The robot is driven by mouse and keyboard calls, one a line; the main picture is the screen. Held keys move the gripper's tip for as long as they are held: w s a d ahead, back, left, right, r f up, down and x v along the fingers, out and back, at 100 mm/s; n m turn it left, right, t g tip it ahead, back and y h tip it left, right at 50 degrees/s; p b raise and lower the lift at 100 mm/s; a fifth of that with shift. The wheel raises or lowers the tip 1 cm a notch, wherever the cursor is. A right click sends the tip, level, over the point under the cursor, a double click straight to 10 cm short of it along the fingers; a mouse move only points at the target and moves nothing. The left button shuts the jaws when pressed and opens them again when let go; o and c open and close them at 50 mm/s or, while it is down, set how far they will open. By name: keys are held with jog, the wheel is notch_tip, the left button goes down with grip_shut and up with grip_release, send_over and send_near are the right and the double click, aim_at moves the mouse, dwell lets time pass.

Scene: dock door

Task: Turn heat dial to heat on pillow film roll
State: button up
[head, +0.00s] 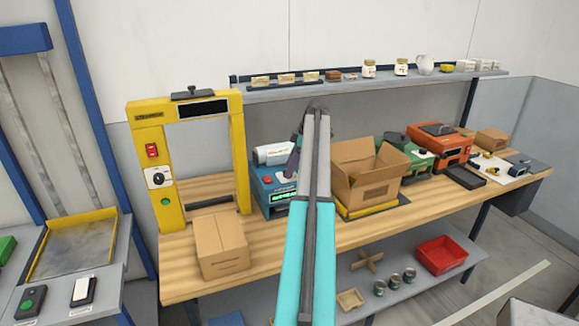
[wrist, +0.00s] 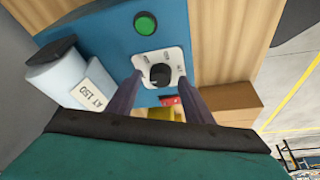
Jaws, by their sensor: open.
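The blue pillow machine (head: 268,200) stands on the bench with the white film roll (head: 272,154) on top. In the wrist view its blue face (wrist: 112,38) carries a black dial (wrist: 160,75) on a white plate, with a green button (wrist: 145,24) beside it. The roll (wrist: 85,85) shows at the left with a label. My gripper (wrist: 159,82) is open, its two dark fingers on either side of the dial; I cannot tell whether they touch it. The dial's marks are too small to read. In the head view my arm hides part of the machine and the gripper is only partly visible.
A yellow strapping frame (head: 240,150) and a closed carton (head: 221,247) stand left of the machine. An open carton (head: 368,185) stands close on the right, with green (head: 418,160) and orange (head: 450,148) machines beyond. A shelf (head: 350,84) runs above the bench.

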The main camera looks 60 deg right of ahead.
jog(key=shift+w+f, duration=0.1)
jog(key=shift+f, duration=0.2)
jog(key=c, duration=1)
